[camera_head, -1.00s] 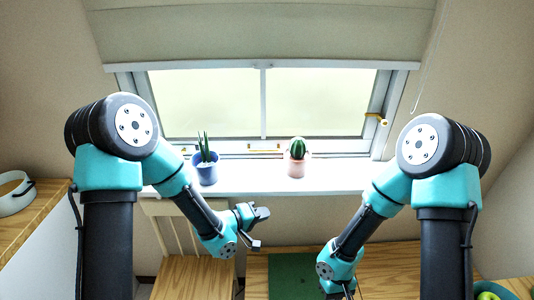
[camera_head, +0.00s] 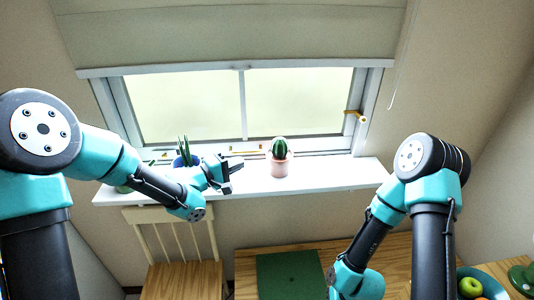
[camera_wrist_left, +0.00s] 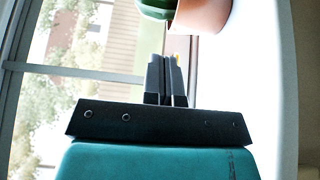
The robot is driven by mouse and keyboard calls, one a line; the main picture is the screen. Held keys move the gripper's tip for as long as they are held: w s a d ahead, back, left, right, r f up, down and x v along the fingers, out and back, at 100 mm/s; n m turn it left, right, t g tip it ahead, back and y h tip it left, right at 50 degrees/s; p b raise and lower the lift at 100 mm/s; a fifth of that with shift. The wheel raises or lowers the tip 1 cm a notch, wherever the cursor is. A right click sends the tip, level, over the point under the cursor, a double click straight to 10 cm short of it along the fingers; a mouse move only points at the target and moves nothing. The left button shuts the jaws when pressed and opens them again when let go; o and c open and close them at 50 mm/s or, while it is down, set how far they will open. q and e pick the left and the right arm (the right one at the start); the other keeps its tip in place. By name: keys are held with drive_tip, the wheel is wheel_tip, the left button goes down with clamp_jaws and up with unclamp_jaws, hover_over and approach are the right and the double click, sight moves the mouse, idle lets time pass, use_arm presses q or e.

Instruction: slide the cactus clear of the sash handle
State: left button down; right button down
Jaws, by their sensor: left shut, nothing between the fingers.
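The cactus (camera_head: 279,146) stands upright in a terracotta-pink pot (camera_head: 280,167) on the white sill, in front of the window's lower rail. In the left wrist view, part of the cactus (camera_wrist_left: 157,9) and its pot (camera_wrist_left: 203,13) show at the top edge. My left gripper (camera_head: 236,175) is over the sill, left of the pot and apart from it; its fingers (camera_wrist_left: 166,60) are shut and empty. A small yellow handle (camera_head: 247,153) lies along the lower rail, left of the cactus, partly hidden. My right gripper is out of view.
A blue pot (camera_head: 184,161) with a spiky plant stands left on the sill, partly behind my left arm. Another yellow handle (camera_head: 356,116) is on the right window frame. The sill (camera_head: 335,173) right of the cactus is clear. A chair (camera_head: 178,214) stands below.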

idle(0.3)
use_arm(q)
hover_over(278, 169)
drive_tip(key=w+a, duration=0.2)
drive_tip(key=a, duration=0.3)
drive_tip(key=shift+d, duration=0.2)
drive_tip(key=d, duration=0.4)
drive_tip(key=s+d, duration=0.1)
drive_tip(key=d, duration=0.3)
drive_tip(key=s+d, duration=0.1)
drive_tip(key=d, duration=0.3)
drive_tip(key=shift+s+d, duration=0.15)
drive_tip(key=shift+s, duration=0.05)
drive_tip(key=v, duration=1)
drive_tip(key=shift+f, duration=0.1)
